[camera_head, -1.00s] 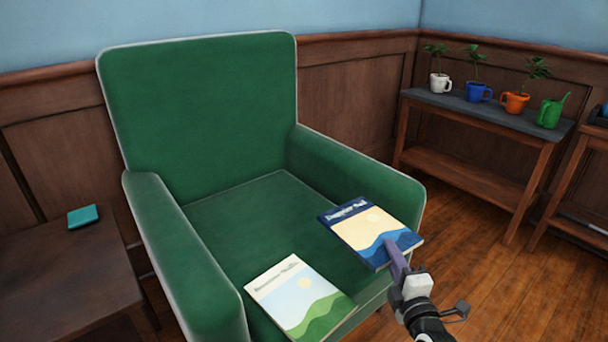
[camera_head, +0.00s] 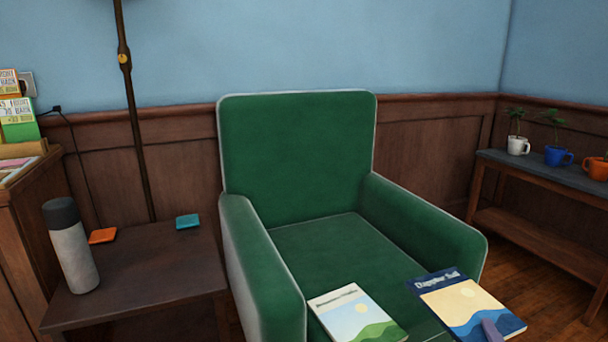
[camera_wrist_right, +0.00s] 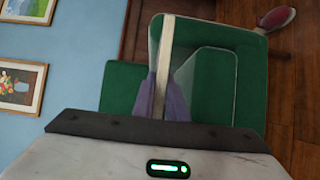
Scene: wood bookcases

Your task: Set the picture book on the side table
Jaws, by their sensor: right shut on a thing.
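A picture book with a dark blue cover, pale sky and blue waves (camera_head: 455,297) is held in my right gripper (camera_head: 490,328), over the front right of the armchair seat. One purple finger shows on its cover. In the right wrist view the purple fingers (camera_wrist_right: 168,98) close on the book's pale edge (camera_wrist_right: 166,55). A second picture book, with green hills (camera_head: 355,314), is at the front of the seat. The dark wood side table (camera_head: 150,275) stands left of the armchair. My left gripper is not in view.
The green armchair (camera_head: 297,150) has raised arms, its left one beside the side table. The table bears a grey flask (camera_head: 72,250), an orange coaster (camera_head: 102,236) and a teal coaster (camera_head: 187,221). Its front right top is clear. A lamp pole (camera_head: 135,120) rises behind it.

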